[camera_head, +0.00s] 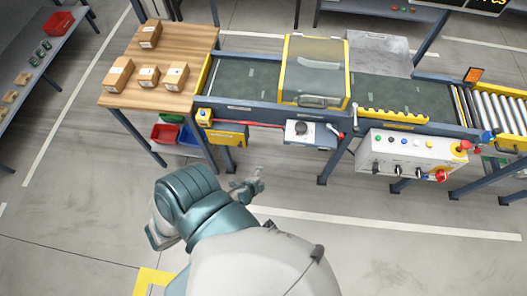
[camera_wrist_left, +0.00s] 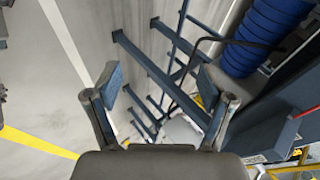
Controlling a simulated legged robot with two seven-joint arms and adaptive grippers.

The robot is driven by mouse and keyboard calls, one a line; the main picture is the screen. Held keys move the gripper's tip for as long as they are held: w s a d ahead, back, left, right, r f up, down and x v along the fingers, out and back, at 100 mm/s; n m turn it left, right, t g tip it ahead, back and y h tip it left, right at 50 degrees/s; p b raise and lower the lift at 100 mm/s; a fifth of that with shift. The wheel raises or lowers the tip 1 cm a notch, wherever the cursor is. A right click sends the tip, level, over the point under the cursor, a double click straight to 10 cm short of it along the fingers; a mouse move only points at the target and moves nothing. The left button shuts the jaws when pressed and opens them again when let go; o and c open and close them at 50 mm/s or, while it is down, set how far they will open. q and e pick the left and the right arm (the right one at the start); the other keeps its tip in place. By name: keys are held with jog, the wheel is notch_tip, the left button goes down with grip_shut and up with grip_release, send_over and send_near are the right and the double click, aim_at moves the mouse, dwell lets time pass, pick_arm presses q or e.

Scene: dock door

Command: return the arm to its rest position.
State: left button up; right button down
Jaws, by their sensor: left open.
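My left arm (camera_head: 205,205) is bent in front of my body at the bottom of the head view. My left gripper (camera_head: 257,180) is held over the bare floor, in front of the conveyor and apart from it. In the left wrist view my left gripper (camera_wrist_left: 160,85) shows its two fingers spread apart with nothing between them. Past the fingers are dark blue metal legs and floor. My right gripper is in neither view.
A wooden table (camera_head: 130,95) with several cardboard boxes stands ahead left, beside a conveyor (camera_head: 245,85) with a yellow-framed cover (camera_head: 316,70). A control box (camera_head: 412,152) hangs from its front. A shelf (camera_head: 50,60) stands far left. Floor (camera_head: 370,230) to the right is clear.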

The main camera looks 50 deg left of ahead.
pick_arm(q)
jog(key=s+d+f+n+g+h, duration=0.1)
jog(key=s+d+f+n+g, duration=0.2)
jog(key=s+f, duration=0.5)
jog(key=s+d+f+n+g+h, duration=0.2)
jog(key=s+d+f+n+g, duration=0.2)
jog(key=s+f, duration=0.4)
jog(key=shift+d+f+n, duration=0.35)
jog(key=shift+d+n, duration=0.35)
jog(key=shift+d, duration=0.2)
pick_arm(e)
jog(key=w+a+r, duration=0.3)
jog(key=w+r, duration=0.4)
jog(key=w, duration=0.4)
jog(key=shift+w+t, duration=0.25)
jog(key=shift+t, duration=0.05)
pick_arm(q)
jog(key=shift+s+d, duration=0.1)
jog(key=shift+d, duration=0.05)
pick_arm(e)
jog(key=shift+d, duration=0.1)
